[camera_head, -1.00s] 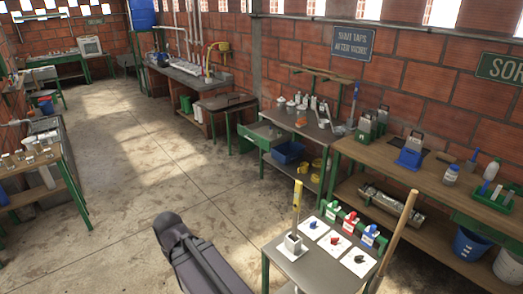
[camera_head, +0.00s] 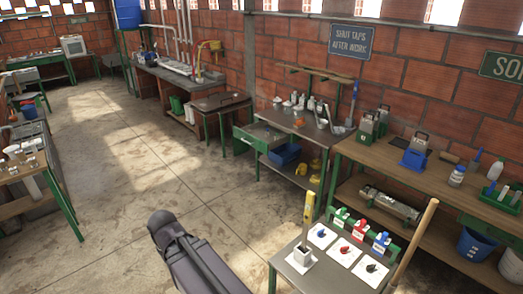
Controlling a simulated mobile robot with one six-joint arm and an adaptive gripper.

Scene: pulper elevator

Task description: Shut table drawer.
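A green drawer (camera_head: 251,141) sticks out open from the left end of a grey-topped table (camera_head: 322,134) against the brick wall. Its front faces left, toward the open floor. The inside of the drawer looks empty, but it is small in the picture. A dark grey part of my arm rises from the bottom edge, well in front of the drawer and apart from it. My gripper's fingers do not show.
A small table (camera_head: 325,279) with cards, coloured holders and a yellow-handled tool stands at the bottom right. A blue bin (camera_head: 285,153) sits below the drawer's table. A dark side table (camera_head: 221,102) stands left of the drawer. Concrete floor (camera_head: 150,165) is clear at centre left.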

